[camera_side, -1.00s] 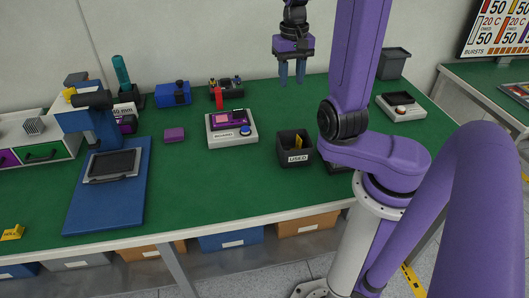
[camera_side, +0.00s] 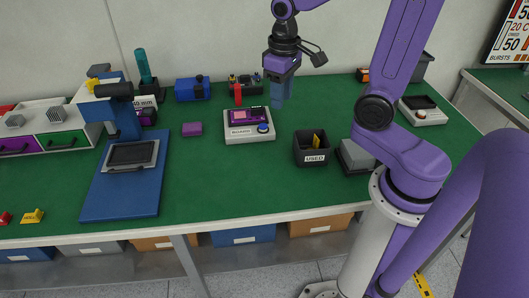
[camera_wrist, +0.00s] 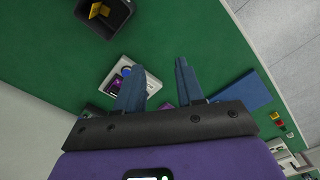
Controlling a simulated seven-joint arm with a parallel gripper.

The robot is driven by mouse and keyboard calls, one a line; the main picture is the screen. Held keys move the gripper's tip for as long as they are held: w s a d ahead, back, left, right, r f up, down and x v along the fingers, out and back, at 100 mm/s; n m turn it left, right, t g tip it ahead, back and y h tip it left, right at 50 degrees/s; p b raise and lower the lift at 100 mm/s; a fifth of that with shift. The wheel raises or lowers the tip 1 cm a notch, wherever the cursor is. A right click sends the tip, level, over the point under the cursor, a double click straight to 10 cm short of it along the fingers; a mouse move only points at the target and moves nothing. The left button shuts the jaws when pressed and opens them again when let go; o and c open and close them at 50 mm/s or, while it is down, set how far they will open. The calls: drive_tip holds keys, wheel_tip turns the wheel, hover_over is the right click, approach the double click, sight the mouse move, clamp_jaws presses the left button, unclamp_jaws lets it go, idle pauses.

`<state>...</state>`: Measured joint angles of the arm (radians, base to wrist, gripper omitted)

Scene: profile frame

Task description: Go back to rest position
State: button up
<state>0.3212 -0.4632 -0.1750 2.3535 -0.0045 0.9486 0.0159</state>
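My gripper (camera_side: 281,95) hangs in the air over the back of the green table, pointing down, just right of the grey device with a purple screen (camera_side: 249,125). In the wrist view its two blue fingers (camera_wrist: 160,85) stand apart with nothing between them. In the side view the fingers are seen nearly edge-on and overlap. The device also shows beyond the fingers in the wrist view (camera_wrist: 118,82). The dark bin marked USED (camera_side: 312,158) stands to the right with a yellow piece in it, and shows at the top of the wrist view (camera_wrist: 118,30).
A blue plate (camera_side: 100,205) carrying a press-like stand is on the left. A purple block (camera_side: 192,129), a blue box (camera_side: 192,89) and a red-handled item (camera_side: 238,94) are at the back. A grey box (camera_side: 355,158) stands beside the bin. The table's front middle (camera_side: 230,185) is clear.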

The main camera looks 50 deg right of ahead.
drive_tip(key=s+a+n, duration=0.3)
drive_tip(key=s+n, duration=0.2)
drive_tip(key=s, duration=0.3)
drive_tip(key=s+a+f+n, duration=0.1)
drive_tip(key=s+a+n, duration=0.2)
drive_tip(key=s+n, duration=0.3)
drive_tip(key=s, duration=0.3)
drive_tip(key=shift+s+a, duration=0.3)
idle(1.2)
